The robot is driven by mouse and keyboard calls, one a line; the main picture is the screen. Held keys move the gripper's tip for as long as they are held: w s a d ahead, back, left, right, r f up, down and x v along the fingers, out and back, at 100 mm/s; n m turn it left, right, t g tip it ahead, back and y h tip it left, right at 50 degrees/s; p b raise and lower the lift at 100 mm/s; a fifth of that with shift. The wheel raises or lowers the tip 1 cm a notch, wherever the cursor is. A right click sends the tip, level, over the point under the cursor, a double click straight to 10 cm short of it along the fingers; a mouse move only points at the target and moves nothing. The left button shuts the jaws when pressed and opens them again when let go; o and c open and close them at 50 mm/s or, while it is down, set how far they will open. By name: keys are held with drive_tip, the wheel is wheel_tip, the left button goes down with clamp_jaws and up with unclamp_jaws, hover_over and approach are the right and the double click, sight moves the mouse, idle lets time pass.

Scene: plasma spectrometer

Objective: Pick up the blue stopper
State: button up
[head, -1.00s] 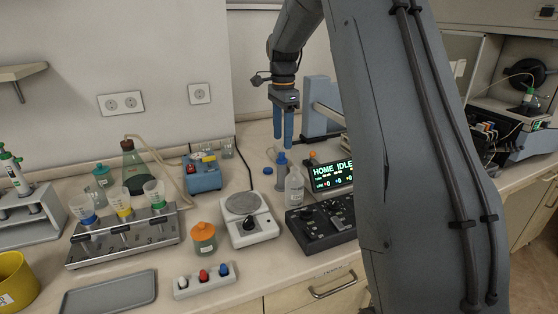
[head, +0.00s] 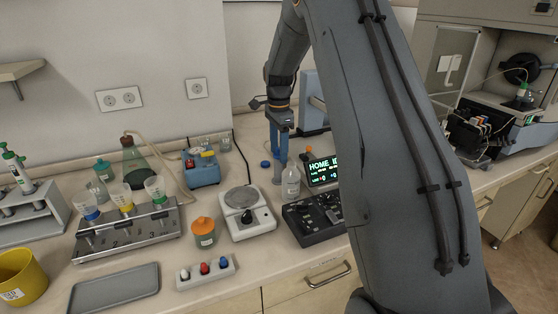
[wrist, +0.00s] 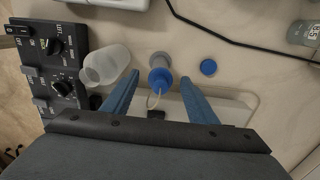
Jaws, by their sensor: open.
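A small blue stopper (head: 223,262) stands at the right end of a white block (head: 190,284) near the counter's front edge, beside a red and a white one. A flat blue disc (head: 265,164) lies farther back; it also shows in the wrist view (wrist: 208,67). My gripper (head: 279,168) is open, pointing down at the back of the counter, well behind the block. In the wrist view, a grey-and-blue container with a thin curved tube (wrist: 160,76) appears between the fingertips (wrist: 160,84). I cannot tell whether the fingers surround it. The block is not visible there.
A clear bottle (head: 291,184) stands close to my gripper, behind a black control box (head: 315,222). A balance (head: 247,215) and an orange-lidded jar (head: 204,232) stand behind the block. A grey tray (head: 115,290) lies to its left.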

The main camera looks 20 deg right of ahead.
drive_tip(key=c, duration=1.1)
drive_tip(key=shift+r+b, duration=2.65)
drive_tip(key=shift+r, duration=6.4)
